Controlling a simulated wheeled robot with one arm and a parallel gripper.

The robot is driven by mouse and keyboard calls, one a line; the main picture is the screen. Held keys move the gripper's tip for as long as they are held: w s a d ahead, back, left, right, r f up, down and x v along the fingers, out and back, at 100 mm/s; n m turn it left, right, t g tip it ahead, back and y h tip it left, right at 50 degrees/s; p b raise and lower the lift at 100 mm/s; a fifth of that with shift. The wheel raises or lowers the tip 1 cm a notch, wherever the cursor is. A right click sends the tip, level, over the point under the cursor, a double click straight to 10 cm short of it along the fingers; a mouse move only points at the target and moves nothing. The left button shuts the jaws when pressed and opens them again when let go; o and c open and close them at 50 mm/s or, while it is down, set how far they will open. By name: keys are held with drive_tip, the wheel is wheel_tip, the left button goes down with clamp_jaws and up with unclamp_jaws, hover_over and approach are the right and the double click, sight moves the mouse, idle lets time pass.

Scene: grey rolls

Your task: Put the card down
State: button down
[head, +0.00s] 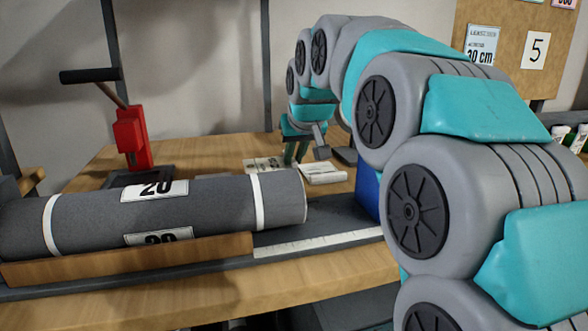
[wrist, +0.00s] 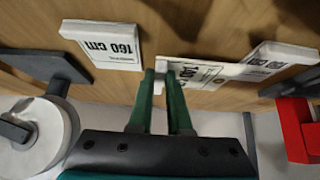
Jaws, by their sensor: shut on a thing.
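My gripper (wrist: 165,75), with green fingers, is shut on a white printed card (wrist: 205,74) at its edge. The card lies flat or nearly flat over the wooden table. I cannot tell whether it touches the wood. In the head view my gripper (head: 293,148) is low over the table's far part, beside the white card (head: 262,165). A thick white card or stack marked 160 cm (wrist: 112,48) lies to the left in the wrist view. Another white stack (wrist: 277,57) lies to the right, close against or overlapping the held card.
A long grey roll (head: 90,215) with white bands and labels marked 20 lies along the front of the wooden table (head: 210,152). A red press-like tool (head: 131,138) stands behind it at left. A white ruler strip (head: 320,243) runs along the front. A blue block (head: 367,190) stands right.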

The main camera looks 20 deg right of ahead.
sight(295, 167)
drive_tip(key=shift+f, duration=1.55)
drive_tip(key=shift+f, duration=0.15)
drive_tip(key=c, duration=0.9)
unclamp_jaws()
drive_tip(key=shift+o, duration=0.2)
drive_tip(key=shift+r, duration=0.2)
drive_tip(key=v, duration=1.2)
drive_tip(key=shift+b, duration=0.3)
drive_tip(key=shift+f, duration=0.1)
